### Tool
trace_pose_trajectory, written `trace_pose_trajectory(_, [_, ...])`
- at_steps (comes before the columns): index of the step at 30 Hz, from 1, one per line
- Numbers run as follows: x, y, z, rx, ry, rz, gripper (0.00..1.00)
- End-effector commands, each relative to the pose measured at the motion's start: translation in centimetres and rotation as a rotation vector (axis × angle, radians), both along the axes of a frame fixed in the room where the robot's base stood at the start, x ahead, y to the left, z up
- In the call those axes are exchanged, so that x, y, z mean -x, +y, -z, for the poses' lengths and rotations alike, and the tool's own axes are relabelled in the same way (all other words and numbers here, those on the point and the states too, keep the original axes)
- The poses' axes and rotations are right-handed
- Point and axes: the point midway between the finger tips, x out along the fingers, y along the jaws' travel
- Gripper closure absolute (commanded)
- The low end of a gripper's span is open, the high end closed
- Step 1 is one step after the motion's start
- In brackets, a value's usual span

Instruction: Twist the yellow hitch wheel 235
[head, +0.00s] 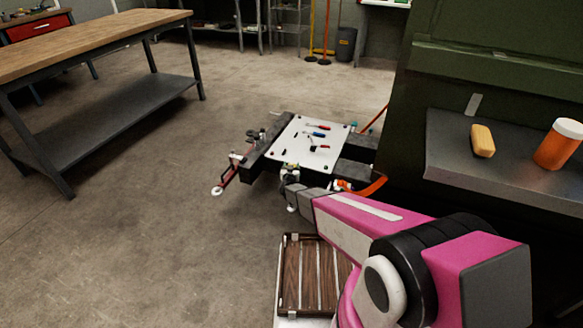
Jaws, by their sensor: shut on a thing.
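My arm reaches out from the lower right, and my gripper (291,174) is at the front edge of the low trailer-like frame. A small yellow part, which looks like the yellow hitch wheel (291,166), shows right at the gripper's tip. My gripper is shut on it. The wheel is small and mostly hidden by the gripper, so its turn angle cannot be read.
A white board (309,146) with several hand tools lies on the frame. An orange curved part (366,188) is right of my gripper. A wooden slatted crate (309,275) is below. A workbench (85,45) stands left; open floor (160,230) lies between.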

Motion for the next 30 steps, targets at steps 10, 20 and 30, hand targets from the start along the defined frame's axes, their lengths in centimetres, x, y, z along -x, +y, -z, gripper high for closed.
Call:
trace_pose_trajectory(10, [-0.05,0.18,0.1,0.002,-0.001,0.291,0.63])
trace_pose_trajectory(20, [-0.11,0.03,0.1,0.002,-0.001,0.608,0.63])
trace_pose_trajectory(30, [-0.11,-0.06,0.08,0.003,-0.001,0.931,0.63])
